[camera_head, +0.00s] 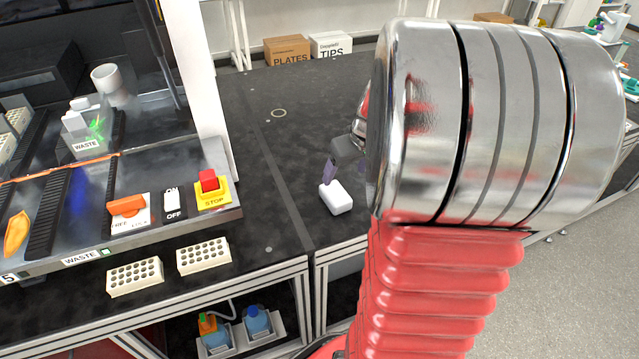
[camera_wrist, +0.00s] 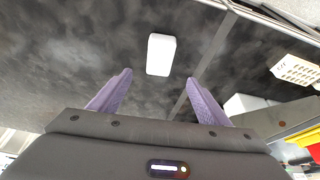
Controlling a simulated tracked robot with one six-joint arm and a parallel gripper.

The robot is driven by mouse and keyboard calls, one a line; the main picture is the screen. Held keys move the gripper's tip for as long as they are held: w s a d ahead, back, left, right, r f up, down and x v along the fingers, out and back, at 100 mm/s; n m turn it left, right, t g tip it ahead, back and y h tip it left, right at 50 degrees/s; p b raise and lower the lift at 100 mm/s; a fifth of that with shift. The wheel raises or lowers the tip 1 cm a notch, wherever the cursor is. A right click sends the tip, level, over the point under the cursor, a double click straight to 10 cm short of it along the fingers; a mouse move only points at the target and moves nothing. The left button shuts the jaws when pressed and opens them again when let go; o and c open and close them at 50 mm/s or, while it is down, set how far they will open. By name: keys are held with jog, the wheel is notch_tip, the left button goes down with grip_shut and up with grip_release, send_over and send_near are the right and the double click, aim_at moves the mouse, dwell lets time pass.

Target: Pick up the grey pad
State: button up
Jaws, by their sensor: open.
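The pad (camera_head: 337,198) is a small rounded block that looks pale, nearly white. It lies on the black bench top near its front edge; in the wrist view it shows as a pale rounded rectangle (camera_wrist: 161,54). My gripper (camera_head: 330,172) is close to the pad in the head view, partly hidden behind my arm. In the wrist view my gripper (camera_wrist: 160,76) has its two purple fingers spread wide with nothing between them. The pad appears just beyond the fingertips, between their lines. I cannot tell the exact height gap.
To the left stands a machine deck with a red stop button (camera_head: 209,183), an orange switch (camera_head: 127,206) and a waste area. Two cream racks (camera_head: 203,256) (camera_head: 135,277) sit along its front. A cardboard box (camera_head: 286,50) and a white box (camera_head: 331,45) are at the back. The bench around the pad is clear.

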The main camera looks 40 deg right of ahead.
jog(key=shift+f, duration=0.1)
send_over(334, 191)
jog(key=s, duration=0.2)
jog(key=f, duration=0.7)
jog(key=shift+s+a, duration=0.2)
jog(key=shift+a, duration=0.1)
jog(key=shift+w+f, duration=0.15)
jog(key=shift+f, duration=0.2)
jog(key=shift+x, duration=2.6)
jog(key=shift+w+d, duration=0.1)
jog(key=shift+d, duration=0.05)
jog(key=c, duration=1.1)
jog(key=shift+r, duration=0.15)
jog(key=shift+c, duration=0.2)
